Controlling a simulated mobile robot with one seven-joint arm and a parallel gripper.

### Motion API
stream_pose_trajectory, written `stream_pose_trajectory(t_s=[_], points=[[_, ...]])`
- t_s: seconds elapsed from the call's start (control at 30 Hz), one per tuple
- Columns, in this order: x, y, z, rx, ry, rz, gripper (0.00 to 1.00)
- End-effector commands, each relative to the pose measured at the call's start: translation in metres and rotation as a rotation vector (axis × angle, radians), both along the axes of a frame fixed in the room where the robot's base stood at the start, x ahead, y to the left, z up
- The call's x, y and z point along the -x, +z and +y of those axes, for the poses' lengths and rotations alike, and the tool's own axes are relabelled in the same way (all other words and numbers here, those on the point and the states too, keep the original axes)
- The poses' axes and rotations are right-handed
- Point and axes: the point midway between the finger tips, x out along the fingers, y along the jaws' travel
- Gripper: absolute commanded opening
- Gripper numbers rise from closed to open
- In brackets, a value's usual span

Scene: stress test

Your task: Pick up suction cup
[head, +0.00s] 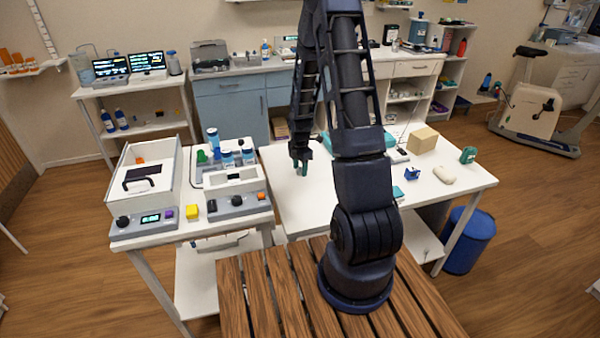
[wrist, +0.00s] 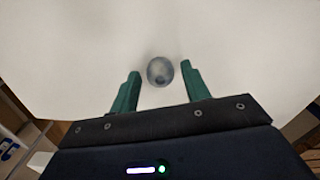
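A small round translucent grey-blue object, which looks like the suction cup (wrist: 160,71), lies on the white table top in the wrist view. My gripper (wrist: 160,82) is open, with its two green fingers apart, one to each side of the cup near the fingertips. No contact between fingers and cup shows. In the head view my gripper (head: 302,165) points down above the left part of the white table (head: 290,205). The cup cannot be made out in the head view.
A teal tray (head: 338,143), a tan box (head: 422,140), a small blue item (head: 412,173), a cream rounded object (head: 444,174) and a green item (head: 468,155) are on the table to the right. Lab devices (head: 150,175) stand on the left table. The white surface around my gripper is clear.

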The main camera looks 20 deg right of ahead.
Motion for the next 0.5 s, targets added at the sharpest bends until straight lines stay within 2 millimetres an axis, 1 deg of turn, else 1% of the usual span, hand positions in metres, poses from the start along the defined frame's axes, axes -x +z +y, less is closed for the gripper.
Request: stream_pose_trajectory(t_s=[0.03,0.17,0.2,0.5], points=[[0.0,0.0001,0.0,0.0,0.0,0.0,0.36],[0.0,0.0002,0.0,0.0,0.0,0.0,0.11],[0.0,0.0002,0.0,0.0,0.0,0.0,0.08],[0.0,0.0005,0.0,0.0,0.0,0.0,0.08]])
